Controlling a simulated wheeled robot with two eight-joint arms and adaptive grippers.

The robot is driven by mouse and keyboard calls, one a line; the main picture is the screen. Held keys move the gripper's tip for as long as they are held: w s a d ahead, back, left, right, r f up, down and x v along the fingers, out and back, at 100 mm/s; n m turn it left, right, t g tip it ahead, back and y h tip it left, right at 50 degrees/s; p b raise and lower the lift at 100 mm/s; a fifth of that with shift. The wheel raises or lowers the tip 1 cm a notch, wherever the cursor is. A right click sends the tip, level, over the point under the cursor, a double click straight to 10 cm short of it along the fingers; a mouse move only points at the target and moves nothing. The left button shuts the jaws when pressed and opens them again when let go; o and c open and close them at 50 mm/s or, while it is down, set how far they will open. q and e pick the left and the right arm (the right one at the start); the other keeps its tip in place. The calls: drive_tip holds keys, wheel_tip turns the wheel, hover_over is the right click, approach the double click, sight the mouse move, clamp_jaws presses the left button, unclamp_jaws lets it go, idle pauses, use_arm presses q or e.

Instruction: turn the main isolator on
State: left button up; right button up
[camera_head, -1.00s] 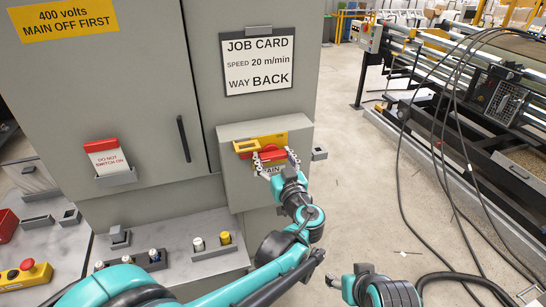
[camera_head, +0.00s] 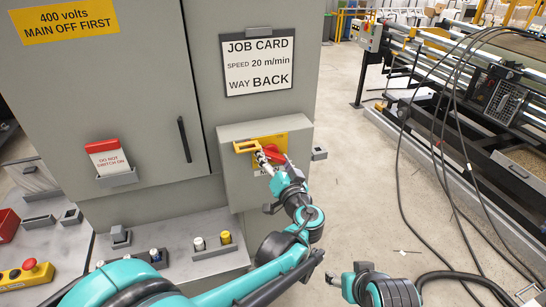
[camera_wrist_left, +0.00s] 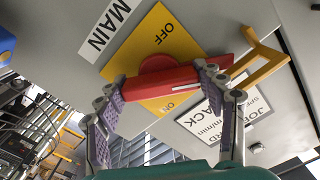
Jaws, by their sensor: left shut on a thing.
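The main isolator's red handle (camera_head: 272,153) sits on a yellow plate (camera_head: 302,141) on the grey box below the job card. My left gripper (camera_head: 270,160) is at it, with fingers partly covering it. In the left wrist view the red handle (camera_wrist_left: 185,78) lies between the two finger pads of my left gripper (camera_wrist_left: 165,85), shut on its ends. A yellow hasp (camera_wrist_left: 262,58) stands close beside one finger.
A red-topped "do not switch on" tag (camera_head: 107,158) stands in a holder on the cabinet (camera_head: 110,100). A yellow button box (camera_head: 25,276) is at lower left. Cables (camera_head: 440,150) and a machine are at right.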

use_arm(q)
drive_tip(key=shift+m, duration=0.3)
drive_tip(key=o, duration=1.2)
drive_tip(key=shift+c, duration=0.2)
drive_tip(key=v, duration=0.7)
drive_tip(key=shift+s, duration=0.2)
